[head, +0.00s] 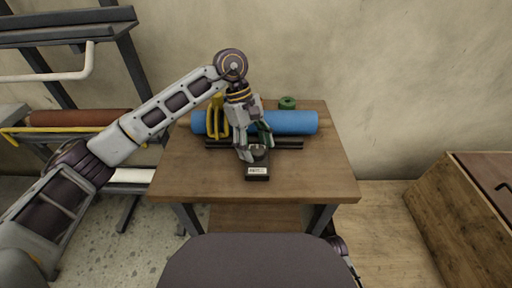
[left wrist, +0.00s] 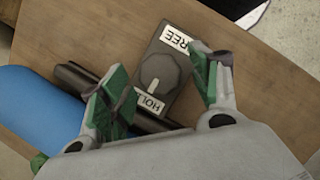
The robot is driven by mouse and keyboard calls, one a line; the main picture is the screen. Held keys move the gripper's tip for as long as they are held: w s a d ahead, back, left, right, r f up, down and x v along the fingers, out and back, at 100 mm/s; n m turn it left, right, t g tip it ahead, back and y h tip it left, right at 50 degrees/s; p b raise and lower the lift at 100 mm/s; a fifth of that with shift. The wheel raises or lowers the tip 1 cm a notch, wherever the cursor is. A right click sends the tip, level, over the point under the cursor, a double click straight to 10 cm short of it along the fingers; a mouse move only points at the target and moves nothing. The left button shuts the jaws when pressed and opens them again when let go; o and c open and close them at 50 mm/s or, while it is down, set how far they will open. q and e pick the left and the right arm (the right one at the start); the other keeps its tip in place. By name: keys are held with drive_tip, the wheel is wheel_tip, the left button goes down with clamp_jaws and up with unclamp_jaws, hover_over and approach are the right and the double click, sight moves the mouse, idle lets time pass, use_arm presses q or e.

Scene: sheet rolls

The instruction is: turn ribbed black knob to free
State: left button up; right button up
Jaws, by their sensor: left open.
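The ribbed black knob (left wrist: 159,73) sits on a dark box (left wrist: 181,86) with a white FREE label (left wrist: 176,38) at one end and a HOLD label (left wrist: 150,101) at the other. A pale mark on the knob appears on the side towards HOLD. In the head view the knob (head: 259,153) is partly behind my fingers, and the box (head: 257,177) lies on the table. My left gripper (head: 256,148) is open above it. In the left wrist view its green-padded fingers (left wrist: 158,72) stand on either side of the knob; contact cannot be told. My right gripper is not in view.
A blue roll (head: 290,122) lies behind the box, with dark bars (head: 286,143) in front of it. A yellow part (head: 215,115) and a green ring (head: 287,102) are close by. The wooden table (head: 190,172) is clear at its front and sides.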

use_arm(q)
drive_tip(key=shift+s+d+f, duration=0.1)
drive_tip(key=shift+f, duration=0.2)
drive_tip(key=c, duration=0.9)
drive_tip(key=shift+c, duration=0.4)
